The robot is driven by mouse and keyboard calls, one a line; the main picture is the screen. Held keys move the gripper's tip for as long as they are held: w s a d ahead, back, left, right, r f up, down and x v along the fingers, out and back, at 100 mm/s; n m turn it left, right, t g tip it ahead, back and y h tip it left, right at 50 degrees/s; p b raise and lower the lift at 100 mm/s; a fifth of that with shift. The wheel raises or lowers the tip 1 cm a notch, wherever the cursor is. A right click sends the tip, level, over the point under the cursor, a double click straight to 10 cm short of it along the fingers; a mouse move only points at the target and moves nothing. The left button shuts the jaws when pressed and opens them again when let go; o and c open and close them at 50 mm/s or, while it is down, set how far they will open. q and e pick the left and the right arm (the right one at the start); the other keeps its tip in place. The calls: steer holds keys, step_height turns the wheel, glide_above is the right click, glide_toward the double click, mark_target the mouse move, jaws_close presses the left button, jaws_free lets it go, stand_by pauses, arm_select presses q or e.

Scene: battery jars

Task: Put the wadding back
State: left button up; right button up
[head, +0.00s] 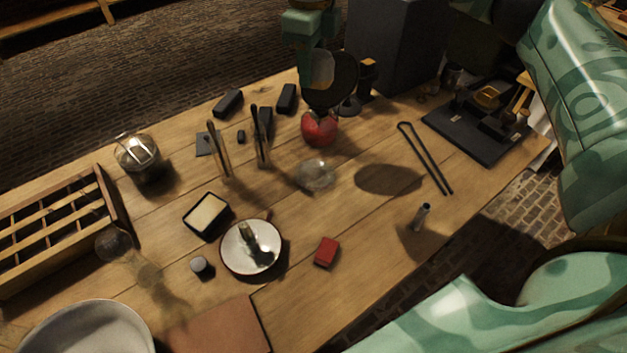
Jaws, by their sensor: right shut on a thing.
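My right gripper (317,66) is at the top centre, above the far part of the table. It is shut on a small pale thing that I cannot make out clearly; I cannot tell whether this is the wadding. A dark round disc (340,90) shows just below and beside it. A red rounded thing (320,129) is below the disc. A black-edged tin (189,224) with a cream block (207,214) lies left of centre. A white dish (236,262) with a dark greenish thing on it is nearby. My left gripper is not in view.
A glass jar (139,157) and a wooden compartment rack (113,203) stand left. A large bowl (85,335) is at the lower left. Upright tools (219,160), a red block (326,252), tongs (426,158) and a dark board (470,135) occupy the table.

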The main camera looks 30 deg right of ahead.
steer(key=shift+w+d+f+m, duration=0.2)
steer(key=shift+w+m, duration=0.3)
steer(key=shift+m, duration=0.2)
steer(key=b, duration=0.8)
glide_above(311, 175)
steer(key=shift+m, duration=0.4)
step_height(311, 175, down, 23)
steer(key=shift+w+f+b, duration=0.1)
steer(key=shift+f+b, duration=0.7)
steer(key=shift+f, duration=1.6)
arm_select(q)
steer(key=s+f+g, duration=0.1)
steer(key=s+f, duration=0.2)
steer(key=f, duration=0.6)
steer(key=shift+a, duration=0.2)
arm_select(e)
steer(key=shift+r, duration=0.1)
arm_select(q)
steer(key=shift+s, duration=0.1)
arm_select(e)
steer(key=o, duration=0.7)
steer(key=shift+o, duration=0.2)
